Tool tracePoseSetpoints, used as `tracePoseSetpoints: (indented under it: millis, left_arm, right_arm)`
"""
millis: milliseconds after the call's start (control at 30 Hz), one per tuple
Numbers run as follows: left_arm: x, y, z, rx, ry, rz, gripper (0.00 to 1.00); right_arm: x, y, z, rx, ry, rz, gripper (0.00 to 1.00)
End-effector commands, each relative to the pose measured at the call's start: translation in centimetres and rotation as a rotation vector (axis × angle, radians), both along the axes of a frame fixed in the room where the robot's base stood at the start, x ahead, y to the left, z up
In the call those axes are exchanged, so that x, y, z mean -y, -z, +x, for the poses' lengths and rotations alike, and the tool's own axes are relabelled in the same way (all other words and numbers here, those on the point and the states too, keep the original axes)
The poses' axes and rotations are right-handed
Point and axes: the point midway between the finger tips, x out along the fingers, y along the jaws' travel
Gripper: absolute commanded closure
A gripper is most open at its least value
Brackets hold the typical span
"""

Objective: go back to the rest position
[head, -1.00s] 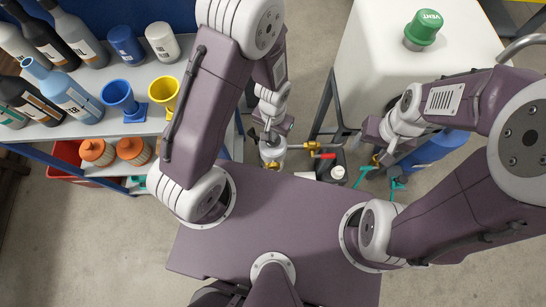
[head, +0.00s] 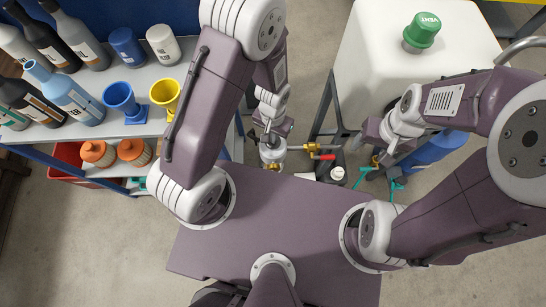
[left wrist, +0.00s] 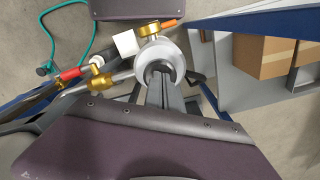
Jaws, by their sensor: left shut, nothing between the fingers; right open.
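In the head view my left gripper (head: 270,137) hangs at the middle, over a grey round fitting with brass parts (head: 272,157). Its fingers are shut with nothing between them. In the left wrist view its grey fingers (left wrist: 163,75) point at the round fitting (left wrist: 160,55); I cannot tell whether they touch it. My right gripper (head: 385,158) is open at the right, in front of the white tank and near a blue cylinder (head: 435,148).
A red-handled brass valve (head: 322,156) lies just right of my left gripper. A shelf (head: 140,128) with bottles and funnels stands at the left. The white tank (head: 375,70) has a green VENT cap (head: 422,30). In the left wrist view a cardboard box (left wrist: 265,57) sits at the right.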

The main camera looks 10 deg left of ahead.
Motion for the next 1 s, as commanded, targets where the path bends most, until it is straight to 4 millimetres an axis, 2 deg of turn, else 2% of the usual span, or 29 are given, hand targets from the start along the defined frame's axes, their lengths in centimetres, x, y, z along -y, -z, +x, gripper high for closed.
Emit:
tracePoseSetpoints:
  millis: [33, 200, 800, 1000]
  left_arm:
    - [0.0, -0.8, 0.0, -0.001, 0.0, 0.0, 1.0]
    - [0.0, -1.7, 0.0, 0.0, 0.0, 0.0, 1.0]
    - [0.0, -1.7, 0.0, 0.001, 0.0, 0.0, 1.0]
    - [0.0, -3.8, 0.0, 0.001, 0.0, 0.0, 1.0]
  right_arm:
    - [0.0, -0.8, 0.0, 0.0, 0.0, 0.0, 0.38]
    - [0.0, -1.8, 0.0, 0.0, 0.0, 0.0, 0.38]
    - [0.0, -1.8, 0.0, 0.0, 0.0, 0.0, 0.38]
    - [0.0, -3.9, 0.0, 0.0, 0.0, 0.0, 0.38]
